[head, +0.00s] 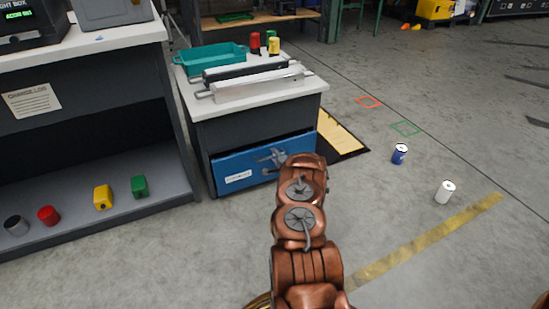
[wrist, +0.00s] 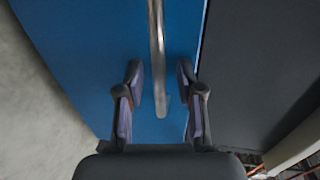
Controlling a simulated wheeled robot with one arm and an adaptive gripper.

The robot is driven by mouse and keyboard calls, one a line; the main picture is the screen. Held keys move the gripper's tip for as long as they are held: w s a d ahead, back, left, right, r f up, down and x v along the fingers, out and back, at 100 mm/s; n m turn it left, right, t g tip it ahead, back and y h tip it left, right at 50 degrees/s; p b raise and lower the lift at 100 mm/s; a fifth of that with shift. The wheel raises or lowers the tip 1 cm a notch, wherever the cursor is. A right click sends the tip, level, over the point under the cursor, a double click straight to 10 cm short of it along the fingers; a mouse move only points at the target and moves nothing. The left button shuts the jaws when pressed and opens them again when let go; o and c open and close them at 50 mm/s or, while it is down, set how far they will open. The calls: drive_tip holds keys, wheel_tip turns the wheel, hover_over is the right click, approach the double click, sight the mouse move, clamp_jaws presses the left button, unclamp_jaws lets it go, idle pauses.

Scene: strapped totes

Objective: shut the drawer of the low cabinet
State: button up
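The low cabinet (head: 245,132) stands in the middle of the head view, dark grey with a pale top. Its blue drawer (head: 235,172) has a white label, and its front appears to stand slightly out, with a dark strip above it. In the wrist view the blue front (wrist: 90,50) fills the left and middle. A metal bar handle (wrist: 157,60) runs down it. My gripper (wrist: 160,88) is open, with one finger on each side of the handle's end. Contact with the handle or front cannot be told. In the head view my arm partly hides the drawer's right side.
A teal tray (head: 211,57), metal bars and coloured cylinders sit on the cabinet top. A shelf unit (head: 90,195) with small objects stands at left. A blue can (head: 399,154) and a white can (head: 445,192) stand on the floor at right. Floor around them is clear.

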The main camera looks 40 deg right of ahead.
drive_tip(key=shift+c, duration=0.4)
clamp_jaws()
idle(0.4)
